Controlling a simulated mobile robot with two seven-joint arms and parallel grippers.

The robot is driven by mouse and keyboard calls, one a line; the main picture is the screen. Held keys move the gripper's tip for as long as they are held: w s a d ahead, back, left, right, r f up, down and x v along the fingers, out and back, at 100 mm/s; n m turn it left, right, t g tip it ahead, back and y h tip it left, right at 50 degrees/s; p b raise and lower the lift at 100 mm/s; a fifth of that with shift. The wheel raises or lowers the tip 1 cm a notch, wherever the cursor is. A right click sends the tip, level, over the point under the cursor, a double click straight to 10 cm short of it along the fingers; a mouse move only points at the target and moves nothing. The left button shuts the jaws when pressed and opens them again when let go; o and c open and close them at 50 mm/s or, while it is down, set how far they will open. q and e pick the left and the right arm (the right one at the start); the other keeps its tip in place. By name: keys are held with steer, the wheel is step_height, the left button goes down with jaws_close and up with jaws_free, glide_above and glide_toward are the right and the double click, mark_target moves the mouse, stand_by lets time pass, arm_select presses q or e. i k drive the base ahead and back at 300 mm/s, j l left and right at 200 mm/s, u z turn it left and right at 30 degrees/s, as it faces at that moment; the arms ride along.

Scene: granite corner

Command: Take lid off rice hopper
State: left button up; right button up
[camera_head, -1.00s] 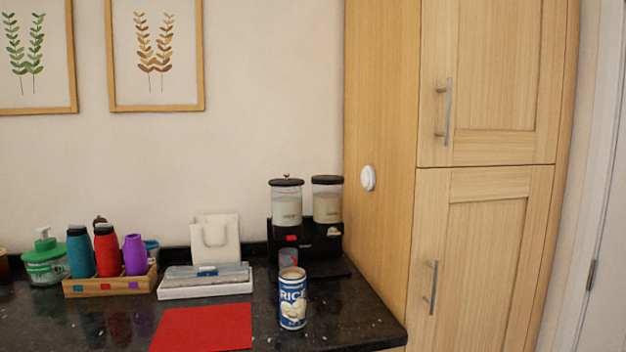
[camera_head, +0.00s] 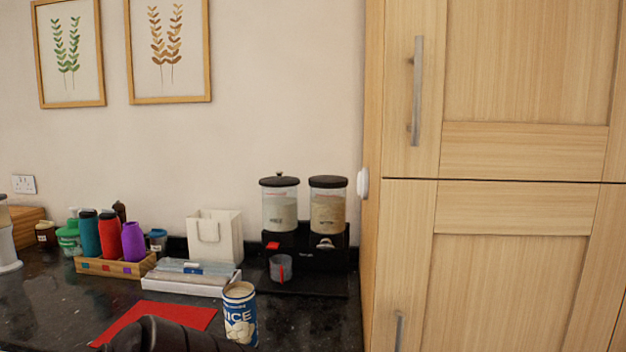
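A two-jar dispenser stands on the counter against the wall, beside the tall cabinet. Its left clear hopper (camera_head: 280,210) holds white grain. That hopper's dark lid (camera_head: 279,181) is on and has a small knob on top. The right hopper (camera_head: 327,212) holds tan grain under a flat dark lid (camera_head: 328,182). The hopper labels are too small to read surely. A blue and white can marked as rice (camera_head: 240,318) stands upright in front, nearer to me. Neither gripper's fingers show. A dark rounded part at the bottom edge looks like my arm.
A clear cup (camera_head: 280,268) sits on the dispenser's black base (camera_head: 310,285). Left of it are a white bag (camera_head: 214,236), a white tray (camera_head: 185,286), a bottle crate (camera_head: 112,267) and a red mat (camera_head: 190,315). The wooden cabinet (camera_head: 480,220) bounds the right side.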

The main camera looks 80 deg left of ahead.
mark_target(279, 181)
steer(key=i+u, duration=0.25)
steer(key=u, duration=0.15)
steer(key=i+l+u, duration=0.15)
steer(key=u, duration=0.3)
steer(key=i, duration=0.1)
